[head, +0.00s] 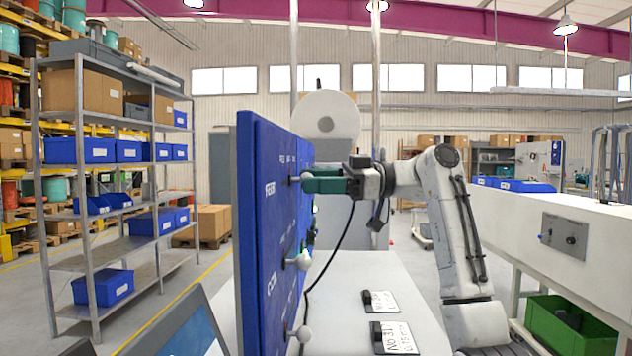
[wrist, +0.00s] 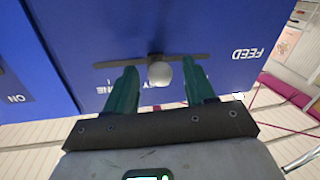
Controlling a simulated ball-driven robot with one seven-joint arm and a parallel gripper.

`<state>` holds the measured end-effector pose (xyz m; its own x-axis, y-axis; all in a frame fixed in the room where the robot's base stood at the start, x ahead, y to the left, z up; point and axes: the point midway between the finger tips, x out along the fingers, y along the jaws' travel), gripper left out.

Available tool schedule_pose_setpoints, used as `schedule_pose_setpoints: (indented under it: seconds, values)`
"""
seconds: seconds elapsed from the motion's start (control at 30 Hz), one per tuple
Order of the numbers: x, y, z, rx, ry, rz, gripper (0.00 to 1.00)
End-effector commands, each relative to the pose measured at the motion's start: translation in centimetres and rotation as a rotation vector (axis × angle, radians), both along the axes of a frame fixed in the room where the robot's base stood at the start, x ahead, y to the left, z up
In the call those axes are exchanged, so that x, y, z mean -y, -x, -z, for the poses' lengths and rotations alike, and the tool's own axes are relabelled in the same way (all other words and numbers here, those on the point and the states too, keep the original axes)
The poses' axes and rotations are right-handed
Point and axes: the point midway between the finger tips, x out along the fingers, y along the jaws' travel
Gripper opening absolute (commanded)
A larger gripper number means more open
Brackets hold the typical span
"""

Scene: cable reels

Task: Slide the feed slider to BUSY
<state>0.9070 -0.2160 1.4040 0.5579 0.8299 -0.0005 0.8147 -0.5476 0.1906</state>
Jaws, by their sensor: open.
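The blue panel (head: 262,215) stands upright in front of my arm, seen nearly edge-on in the head view. The feed slider is a pale ball knob (wrist: 160,74) on a dark slot (wrist: 190,58) beside the upside-down word FEED in the wrist view. The knob is near the middle of the slot. The slot's labels are partly hidden by my fingers; only pieces such as "Y" and "NE" show. My gripper (head: 310,181) has green fingers pointing at the panel. It is open, with one finger on each side of the knob; I cannot tell whether either touches it.
Two more pale knobs, an upper (head: 303,260) and a lower (head: 304,333), stick out of the panel below my gripper. A white table (head: 350,275) with labelled cards is beneath. A shelf (head: 110,170) with blue bins stands left; a green crate (head: 570,330) is at right.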

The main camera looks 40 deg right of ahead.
Motion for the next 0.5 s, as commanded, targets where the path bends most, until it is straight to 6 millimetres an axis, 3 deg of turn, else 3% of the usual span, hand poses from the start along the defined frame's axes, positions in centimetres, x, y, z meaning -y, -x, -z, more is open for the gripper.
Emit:
schedule_pose_setpoints:
  seconds: [0.5]
  values:
    - [7.2, 4.7, 0.1, 0.001, 0.000, 0.003, 0.54]
